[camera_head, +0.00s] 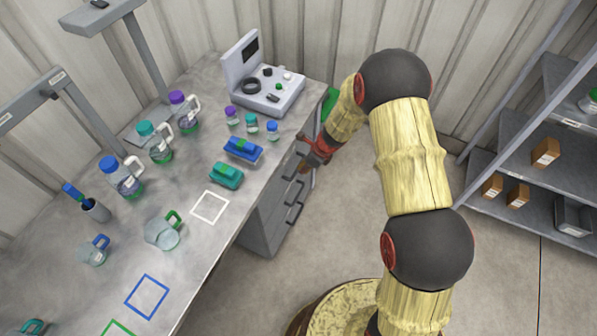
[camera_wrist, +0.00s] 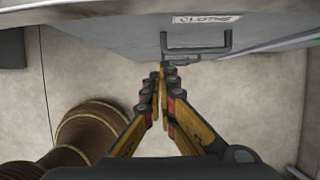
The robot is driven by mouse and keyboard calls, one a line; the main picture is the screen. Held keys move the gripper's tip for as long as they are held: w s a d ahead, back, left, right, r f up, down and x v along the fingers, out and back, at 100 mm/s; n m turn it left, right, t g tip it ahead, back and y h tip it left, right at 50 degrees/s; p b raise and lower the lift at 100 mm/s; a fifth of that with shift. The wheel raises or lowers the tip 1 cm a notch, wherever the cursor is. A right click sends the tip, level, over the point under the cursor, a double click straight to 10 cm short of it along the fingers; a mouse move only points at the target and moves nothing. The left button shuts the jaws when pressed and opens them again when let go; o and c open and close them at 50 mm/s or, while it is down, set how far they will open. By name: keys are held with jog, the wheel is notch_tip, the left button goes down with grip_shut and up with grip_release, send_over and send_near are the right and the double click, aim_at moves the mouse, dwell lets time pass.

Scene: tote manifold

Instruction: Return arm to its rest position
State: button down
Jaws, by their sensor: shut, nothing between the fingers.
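My gripper (camera_head: 307,160) hangs at the end of my bent arm, just off the front of the grey drawer cabinet (camera_head: 262,215) in the head view. In the wrist view my gripper (camera_wrist: 161,76) has its two fingers brought together at the tips, with nothing between them. The tips appear close to a dark drawer handle (camera_wrist: 195,52), below a label reading "CLOTHS" (camera_wrist: 207,19). I cannot tell whether they touch the handle. The drawer front (camera_wrist: 110,35) fills the top of the wrist view.
The grey bench (camera_head: 205,255) at left holds several bottles, blue and green packs, a jug (camera_head: 163,232) and a control box (camera_head: 265,85). Shelves (camera_head: 540,180) with small boxes stand at right. Floor (camera_head: 500,270) between bench and shelves is open.

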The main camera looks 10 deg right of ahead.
jog(key=shift+s+d+r, duration=0.15)
jog(key=shift+d+r, duration=0.1)
jog(key=shift+r, duration=0.3)
